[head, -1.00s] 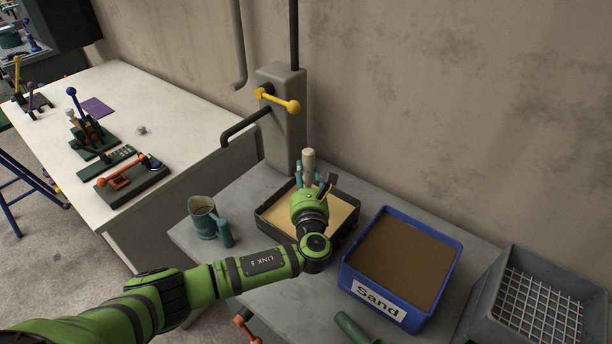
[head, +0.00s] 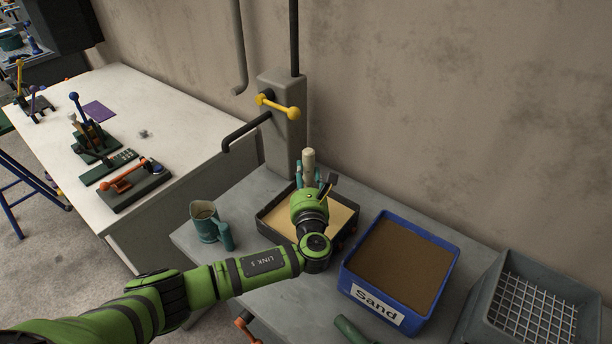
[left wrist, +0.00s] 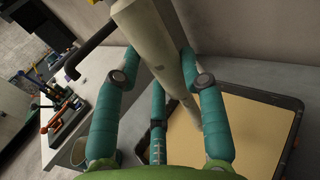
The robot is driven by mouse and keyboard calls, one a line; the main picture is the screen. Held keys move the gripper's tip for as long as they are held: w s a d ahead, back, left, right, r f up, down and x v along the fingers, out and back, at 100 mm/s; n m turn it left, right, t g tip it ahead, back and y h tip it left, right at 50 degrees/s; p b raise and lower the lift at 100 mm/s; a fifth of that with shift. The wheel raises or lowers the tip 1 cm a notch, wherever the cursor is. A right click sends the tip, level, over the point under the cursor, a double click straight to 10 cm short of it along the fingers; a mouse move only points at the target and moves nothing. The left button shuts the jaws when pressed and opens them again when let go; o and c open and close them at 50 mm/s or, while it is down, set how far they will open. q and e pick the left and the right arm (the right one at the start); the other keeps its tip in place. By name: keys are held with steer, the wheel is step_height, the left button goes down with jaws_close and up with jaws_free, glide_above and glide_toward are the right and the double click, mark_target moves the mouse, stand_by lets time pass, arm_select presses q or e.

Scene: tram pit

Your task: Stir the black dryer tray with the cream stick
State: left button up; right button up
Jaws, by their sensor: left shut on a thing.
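The black dryer tray (head: 268,226) sits on the grey bench and holds a flat layer of pale yellow sand. It also shows in the left wrist view (left wrist: 292,101). My left gripper (head: 309,183) is above the tray, shut on the cream stick (head: 308,157). In the left wrist view the stick (left wrist: 160,55) runs between the teal fingers of the gripper (left wrist: 160,85), its far end pointing down at the sand. I cannot tell whether its tip touches the sand. The gripper and arm hide part of the tray. My right gripper is not in view.
A blue sand box (head: 345,284) stands right of the tray, and a grey sieve box (head: 497,265) is farther right. A teal mug (head: 204,227) is at left. A grey post with a yellow lever (head: 281,107) stands behind. A green handle (head: 352,330) lies in front.

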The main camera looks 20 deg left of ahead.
mark_target(306, 159)
arm_select(q)
steer(key=shift+r, duration=2.55)
